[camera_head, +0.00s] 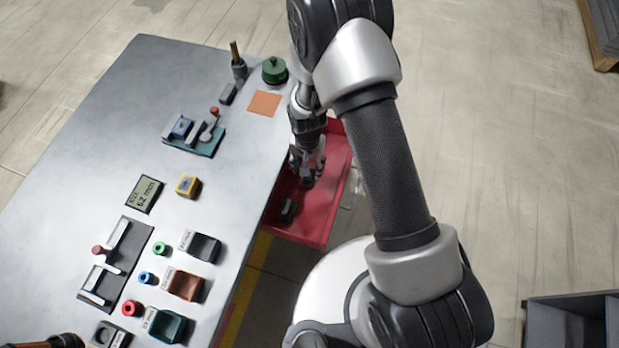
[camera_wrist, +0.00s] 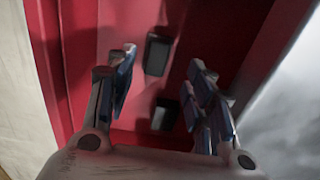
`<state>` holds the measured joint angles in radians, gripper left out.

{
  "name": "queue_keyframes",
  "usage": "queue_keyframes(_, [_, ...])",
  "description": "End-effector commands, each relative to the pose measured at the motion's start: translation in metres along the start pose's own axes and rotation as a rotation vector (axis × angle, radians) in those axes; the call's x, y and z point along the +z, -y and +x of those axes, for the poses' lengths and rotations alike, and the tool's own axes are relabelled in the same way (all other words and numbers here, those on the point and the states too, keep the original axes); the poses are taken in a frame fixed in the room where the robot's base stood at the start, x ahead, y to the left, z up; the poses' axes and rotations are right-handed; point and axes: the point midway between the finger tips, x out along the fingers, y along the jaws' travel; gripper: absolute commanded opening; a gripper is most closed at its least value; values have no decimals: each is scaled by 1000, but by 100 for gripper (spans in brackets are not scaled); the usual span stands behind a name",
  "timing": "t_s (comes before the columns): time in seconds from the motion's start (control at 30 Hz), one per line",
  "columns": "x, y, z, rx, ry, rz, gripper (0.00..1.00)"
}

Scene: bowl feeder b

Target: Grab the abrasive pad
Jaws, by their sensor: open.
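Two dark grey rectangular blocks lie in the red tray (camera_head: 325,205); they may be abrasive pads, but I cannot tell for sure. In the wrist view, one block (camera_wrist: 158,54) lies just beyond my fingertips, and the other (camera_wrist: 165,115) lies nearer, between the fingers and closer to the right one. In the head view one block (camera_head: 287,210) shows in the tray's near part. My gripper (camera_wrist: 163,78) is open and empty, pointing down over the tray; in the head view my gripper (camera_head: 307,172) is partly hidden by my wrist.
The tray's walls stand close around my gripper. The grey table (camera_head: 90,150) adjoins it on the left, with an orange square (camera_head: 264,104), a green round container (camera_head: 274,70), a yellow box (camera_head: 188,185) and several small bins. A grey crate (camera_head: 570,320) stands at lower right.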

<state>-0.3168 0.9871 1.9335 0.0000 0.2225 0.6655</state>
Motion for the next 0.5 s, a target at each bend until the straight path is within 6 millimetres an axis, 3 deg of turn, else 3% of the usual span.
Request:
queue_keyframes(0.33, [-2, -1, 25, 0, -1, 0, 48])
queue_keyframes(0.5, [-7, -4, 52, 0, 0, 0, 48])
